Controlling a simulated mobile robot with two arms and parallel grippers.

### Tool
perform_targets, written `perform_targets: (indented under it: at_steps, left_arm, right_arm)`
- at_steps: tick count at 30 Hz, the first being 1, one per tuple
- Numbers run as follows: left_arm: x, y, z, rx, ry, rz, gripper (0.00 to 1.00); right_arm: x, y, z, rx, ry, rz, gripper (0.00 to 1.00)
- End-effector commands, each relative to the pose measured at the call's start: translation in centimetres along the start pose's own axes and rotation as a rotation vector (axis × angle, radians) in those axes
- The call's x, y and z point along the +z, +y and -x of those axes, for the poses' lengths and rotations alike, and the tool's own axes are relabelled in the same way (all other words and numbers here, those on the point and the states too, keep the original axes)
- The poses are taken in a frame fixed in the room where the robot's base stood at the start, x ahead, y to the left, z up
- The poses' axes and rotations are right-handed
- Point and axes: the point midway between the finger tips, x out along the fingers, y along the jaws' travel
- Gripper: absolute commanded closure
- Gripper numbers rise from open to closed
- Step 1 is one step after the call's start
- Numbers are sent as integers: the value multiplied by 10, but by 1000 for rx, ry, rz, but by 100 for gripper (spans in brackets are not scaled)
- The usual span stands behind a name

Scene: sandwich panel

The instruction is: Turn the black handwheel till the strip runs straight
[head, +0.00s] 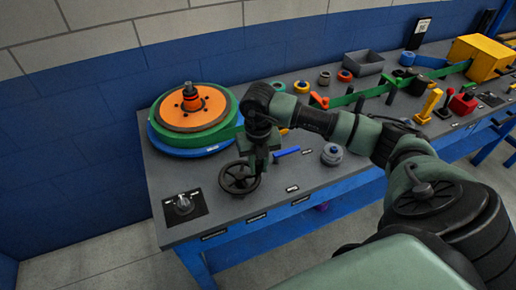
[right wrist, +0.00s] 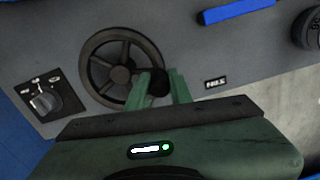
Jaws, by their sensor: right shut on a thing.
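The black handwheel (head: 239,180) lies at the front left of the grey bench top, and its spokes show in the right wrist view (right wrist: 120,74). My right gripper (head: 257,166) is over the wheel's right side. In the right wrist view its green fingers (right wrist: 158,88) are shut on the wheel's dark crank knob (right wrist: 158,84). The green strip (head: 374,92) runs from the big reel toward the right, rising past a red guide. My right arm hides part of it near the reel, so I cannot tell how straight it runs there. My left gripper is out of view.
The orange, green and blue reel (head: 190,112) stands behind the wheel. A rotary switch (head: 184,203) is to its left. A blue bar (head: 287,152) and a grey knob (head: 332,154) lie to its right. A yellow block (head: 478,58) stands at the far right.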

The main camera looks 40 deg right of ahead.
Motion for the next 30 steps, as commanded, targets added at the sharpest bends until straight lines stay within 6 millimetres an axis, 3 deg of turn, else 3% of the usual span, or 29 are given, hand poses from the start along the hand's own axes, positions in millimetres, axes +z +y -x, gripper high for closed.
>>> perform_targets:
  at_steps: [12, 13, 15, 25, 30]
  left_arm:
    - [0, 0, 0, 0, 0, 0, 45]
    - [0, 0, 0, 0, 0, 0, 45]
    - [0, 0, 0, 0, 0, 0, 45]
    - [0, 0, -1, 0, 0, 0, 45]
    - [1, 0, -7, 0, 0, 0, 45]
  right_arm:
    - [-3, 0, -2, -4, 9, -3, 100]
    - [-3, 0, -2, -4, 9, -3, 77]
    - [-3, 0, -2, -3, 8, -3, 58]
    - [-1, 0, 0, 0, 2, -4, 58]
    - [0, 1, 18, 2, -2, -3, 58]
